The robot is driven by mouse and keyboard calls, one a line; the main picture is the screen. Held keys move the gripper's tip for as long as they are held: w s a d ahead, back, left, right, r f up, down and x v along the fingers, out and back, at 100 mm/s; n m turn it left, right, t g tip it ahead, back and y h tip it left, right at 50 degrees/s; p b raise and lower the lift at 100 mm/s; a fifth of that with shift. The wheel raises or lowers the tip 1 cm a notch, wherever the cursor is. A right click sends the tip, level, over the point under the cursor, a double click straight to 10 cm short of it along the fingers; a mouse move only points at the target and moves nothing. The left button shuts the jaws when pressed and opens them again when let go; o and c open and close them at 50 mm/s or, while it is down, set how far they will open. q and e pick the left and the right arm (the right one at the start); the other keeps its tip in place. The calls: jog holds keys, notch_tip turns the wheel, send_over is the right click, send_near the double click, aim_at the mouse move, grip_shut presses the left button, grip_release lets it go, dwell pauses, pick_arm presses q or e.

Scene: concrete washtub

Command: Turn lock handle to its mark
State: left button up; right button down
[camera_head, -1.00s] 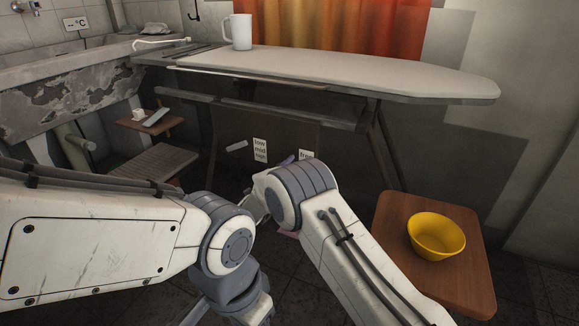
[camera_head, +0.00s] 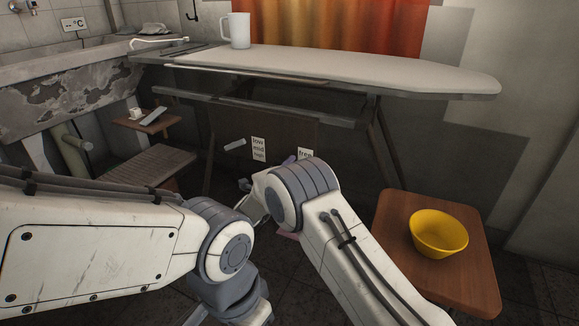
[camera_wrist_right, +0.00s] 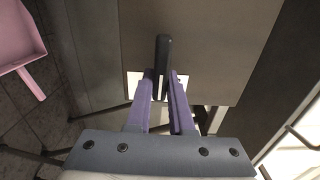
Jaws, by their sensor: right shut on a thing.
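A dark, bar-shaped lock handle (camera_wrist_right: 163,50) stands in front of a brown panel (camera_wrist_right: 205,30) in the right wrist view. The purple fingers of my right gripper (camera_wrist_right: 162,80) are shut on it, one on each side. A white label (camera_wrist_right: 134,84) shows partly behind the fingers. In the head view, my right arm hides the handle, and only a bit of purple finger (camera_head: 290,159) shows beside a label (camera_head: 305,154) starting "free". The handle's mark cannot be made out. My left arm crosses the lower left; its gripper is out of view.
The panel also carries a grey lever (camera_head: 235,144) and a low/mid/high label (camera_head: 258,149). An ironing board (camera_head: 340,70) with a white mug (camera_head: 239,31) spans above. A yellow bowl (camera_head: 438,234) sits on a wooden stool (camera_head: 395,215) at right. A pink dustpan (camera_wrist_right: 18,40) lies left.

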jog(key=shift+f, duration=0.1)
jog(key=c, duration=0.8)
grip_release()
jog(key=shift+s+a, duration=0.1)
jog(key=p+v, duration=0.4)
jog(key=v, duration=0.6)
jog(key=shift+s, duration=0.15)
